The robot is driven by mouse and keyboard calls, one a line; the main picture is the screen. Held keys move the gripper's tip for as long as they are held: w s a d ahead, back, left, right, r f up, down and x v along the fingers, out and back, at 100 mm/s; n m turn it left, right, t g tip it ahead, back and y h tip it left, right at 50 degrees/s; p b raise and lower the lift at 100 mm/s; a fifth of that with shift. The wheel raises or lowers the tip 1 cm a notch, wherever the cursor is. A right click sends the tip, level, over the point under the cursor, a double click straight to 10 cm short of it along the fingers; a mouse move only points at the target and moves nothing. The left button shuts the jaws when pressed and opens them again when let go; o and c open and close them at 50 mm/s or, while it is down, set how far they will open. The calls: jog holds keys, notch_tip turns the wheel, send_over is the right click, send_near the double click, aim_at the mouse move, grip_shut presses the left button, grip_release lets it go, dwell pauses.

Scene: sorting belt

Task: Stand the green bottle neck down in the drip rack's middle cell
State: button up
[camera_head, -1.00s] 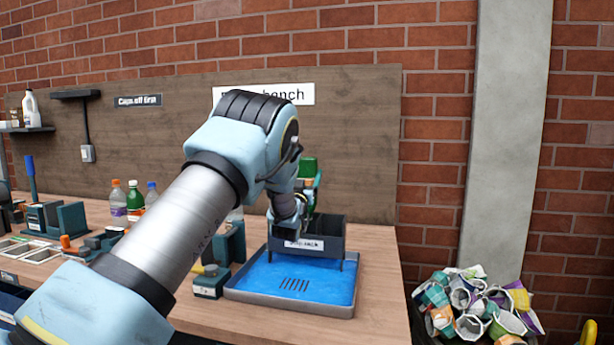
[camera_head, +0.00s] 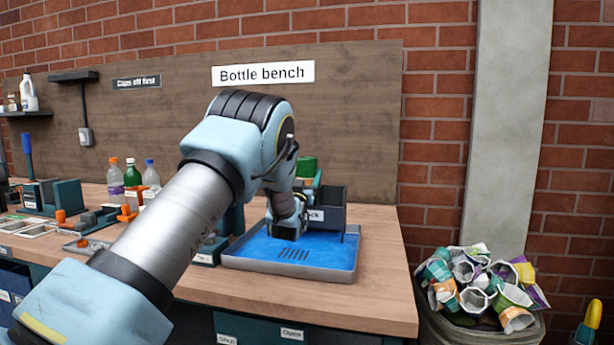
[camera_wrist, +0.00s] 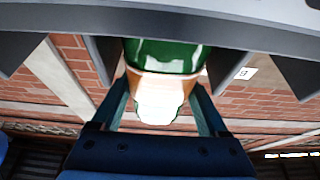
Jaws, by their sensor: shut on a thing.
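The green bottle (camera_head: 306,167) shows only in part behind my wrist, its green end up, above the drip rack. In the wrist view the bottle (camera_wrist: 165,55) has a green body, a tan band and a pale part. My gripper (camera_wrist: 162,90) is shut on it, with a teal finger on each side. The dark drip rack (camera_head: 331,210) stands in a blue-floored tray (camera_head: 262,266). My wrist covers the rack's left part and some of its label. Dark dividers show on both sides of the bottle in the wrist view. The neck and its depth in a cell are hidden.
Several capped bottles (camera_head: 132,176) stand at the back left of the bench. Dark fixtures and orange-handled tools (camera_head: 130,212) lie left of the tray. A full bin of crumpled containers (camera_head: 478,285) stands right of the bench. The bench right of the tray is clear.

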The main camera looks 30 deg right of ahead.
jog(key=shift+f, duration=0.35)
jog(key=o, duration=1.3)
jog(key=shift+o, duration=0.2)
jog(key=b+v, duration=0.2)
jog(key=v, duration=0.9)
jog(key=shift+b, duration=0.35)
jog(key=shift+r, duration=0.2)
